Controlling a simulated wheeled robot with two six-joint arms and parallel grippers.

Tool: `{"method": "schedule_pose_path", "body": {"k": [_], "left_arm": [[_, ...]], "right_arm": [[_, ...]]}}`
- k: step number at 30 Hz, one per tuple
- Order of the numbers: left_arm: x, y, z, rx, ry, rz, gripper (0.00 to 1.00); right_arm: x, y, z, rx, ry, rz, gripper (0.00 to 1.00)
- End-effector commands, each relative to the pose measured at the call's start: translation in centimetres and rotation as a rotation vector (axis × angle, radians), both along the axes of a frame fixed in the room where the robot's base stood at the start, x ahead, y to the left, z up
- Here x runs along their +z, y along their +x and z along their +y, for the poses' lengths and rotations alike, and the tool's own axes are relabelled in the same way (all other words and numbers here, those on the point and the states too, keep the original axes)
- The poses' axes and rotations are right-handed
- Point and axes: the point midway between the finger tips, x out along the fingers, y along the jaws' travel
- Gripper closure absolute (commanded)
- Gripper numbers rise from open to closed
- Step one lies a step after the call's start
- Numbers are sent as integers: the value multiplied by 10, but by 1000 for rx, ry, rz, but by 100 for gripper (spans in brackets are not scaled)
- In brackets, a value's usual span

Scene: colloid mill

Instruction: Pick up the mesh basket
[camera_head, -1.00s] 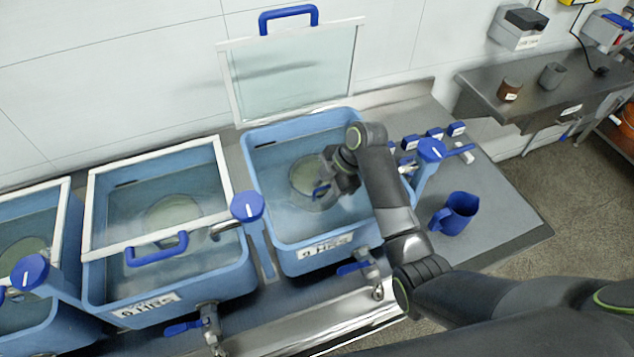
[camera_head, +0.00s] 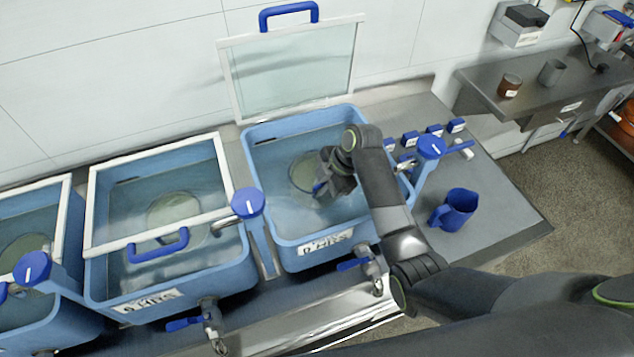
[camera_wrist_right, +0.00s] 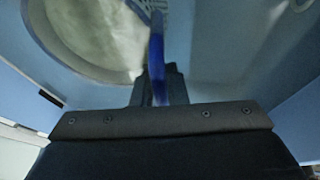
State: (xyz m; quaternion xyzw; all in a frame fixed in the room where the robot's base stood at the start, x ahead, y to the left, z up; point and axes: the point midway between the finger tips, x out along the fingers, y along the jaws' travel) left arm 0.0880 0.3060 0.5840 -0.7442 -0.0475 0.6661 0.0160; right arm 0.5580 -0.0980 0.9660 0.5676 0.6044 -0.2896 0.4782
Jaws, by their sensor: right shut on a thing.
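The open blue tank (camera_head: 262,218) at the right of the row has a pale round opening in its floor. My right gripper (camera_head: 322,189) reaches down into this tank, beside the opening. In the right wrist view the right gripper (camera_wrist_right: 158,85) is shut on the blue handle of the mesh basket (camera_wrist_right: 157,55). A bit of the basket's mesh shows at the top edge of that view; the rest is out of frame. My left gripper is not in view.
The tank's clear lid (camera_head: 292,75) stands upright behind it. Two more lidded tanks stand to the left, with blue-topped taps between. A blue jug (camera_head: 456,210) stands on the counter at the right. A steel shelf (camera_head: 560,95) holds two cups.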

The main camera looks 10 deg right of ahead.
Motion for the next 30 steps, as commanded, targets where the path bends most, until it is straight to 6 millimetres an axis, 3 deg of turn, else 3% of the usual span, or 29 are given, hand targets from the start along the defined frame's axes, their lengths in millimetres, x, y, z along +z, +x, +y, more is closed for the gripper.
{"method": "schedule_pose_path", "body": {"k": [10,22,30], "left_arm": [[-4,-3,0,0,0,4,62],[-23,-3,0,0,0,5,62],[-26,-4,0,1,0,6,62]], "right_arm": [[10,1,0,-1,1,-3,100],[82,1,0,1,1,-7,100],[101,1,0,0,0,-2,100]]}}
